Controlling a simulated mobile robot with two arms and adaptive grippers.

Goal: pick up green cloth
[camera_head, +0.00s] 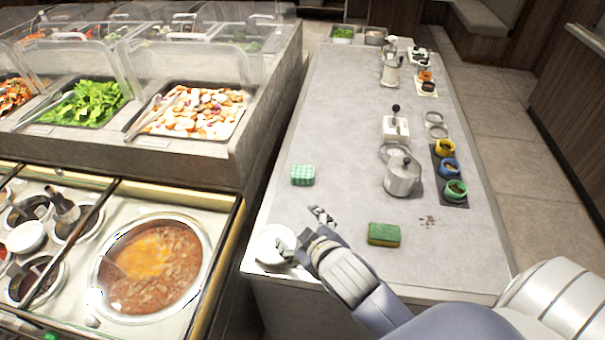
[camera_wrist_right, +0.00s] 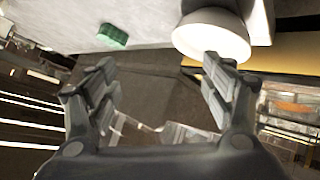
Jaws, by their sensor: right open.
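A green-and-white checked cloth (camera_head: 302,175), folded into a small block, lies on the grey counter near its left edge. In the right wrist view a small green block, which looks like the cloth (camera_wrist_right: 112,35), lies at upper left near the counter edge. My right gripper (camera_head: 304,231) is open and empty, nearer to me than the cloth and apart from it. One finger is close to a white bowl (camera_head: 268,246); I cannot tell if they touch. Both open fingers (camera_wrist_right: 158,68) show in the wrist view. My left gripper is not in view.
A green-and-yellow sponge (camera_head: 384,234) lies right of my right gripper, with brown crumbs (camera_head: 429,221) beyond it. A metal pot (camera_head: 402,177) and a dark tray (camera_head: 437,150) of colored cups stand farther right. The counter around the cloth is clear. A soup well (camera_head: 150,265) sits left, across a gap.

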